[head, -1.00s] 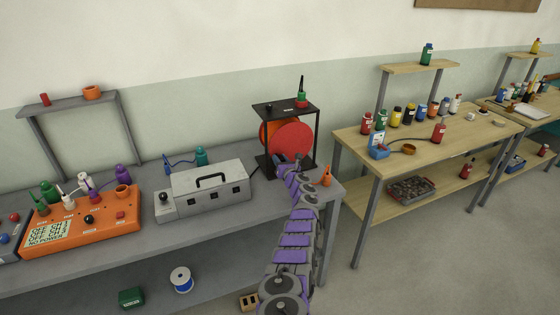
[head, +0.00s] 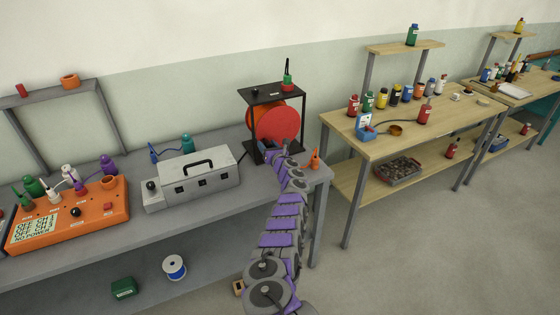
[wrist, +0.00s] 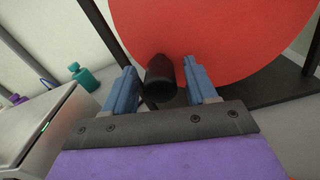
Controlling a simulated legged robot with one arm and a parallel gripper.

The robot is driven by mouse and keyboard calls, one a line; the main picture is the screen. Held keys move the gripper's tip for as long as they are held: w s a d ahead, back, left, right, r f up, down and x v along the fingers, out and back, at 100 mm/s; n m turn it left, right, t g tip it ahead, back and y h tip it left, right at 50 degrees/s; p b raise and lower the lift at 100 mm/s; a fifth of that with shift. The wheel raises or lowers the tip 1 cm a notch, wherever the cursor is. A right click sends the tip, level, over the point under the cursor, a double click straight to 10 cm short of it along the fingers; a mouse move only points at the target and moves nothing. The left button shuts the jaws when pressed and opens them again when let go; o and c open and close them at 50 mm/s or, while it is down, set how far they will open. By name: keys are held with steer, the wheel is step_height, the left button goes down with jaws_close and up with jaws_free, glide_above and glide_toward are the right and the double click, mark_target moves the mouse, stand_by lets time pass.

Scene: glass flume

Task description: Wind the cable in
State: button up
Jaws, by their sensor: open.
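The cable reel has a red disc (head: 280,126) and an orange disc (head: 254,112) behind it, held in a black frame (head: 272,98) on the grey bench. In the wrist view the red disc (wrist: 215,35) fills the top, and a dark round crank handle (wrist: 161,78) sticks out from it toward me. My gripper (wrist: 160,88) is open, with its blue fingers on either side of the handle; I cannot tell whether they touch it. In the head view my gripper (head: 284,146) is in front of the reel's lower part. A short dark cable (head: 243,153) shows between the grey box and the reel.
A grey metal box (head: 191,177) with a handle stands left of the reel, and an orange control box (head: 70,214) farther left. A wooden table (head: 420,125) with bottles is to the right, across a gap.

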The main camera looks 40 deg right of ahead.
steer(key=shift+v, duration=1)
steer(key=p+v, duration=1.1)
steer(key=v, duration=0.3)
steer(key=shift+s+p, duration=0.3)
steer(key=shift+p, duration=0.1)
stand_by(0.4)
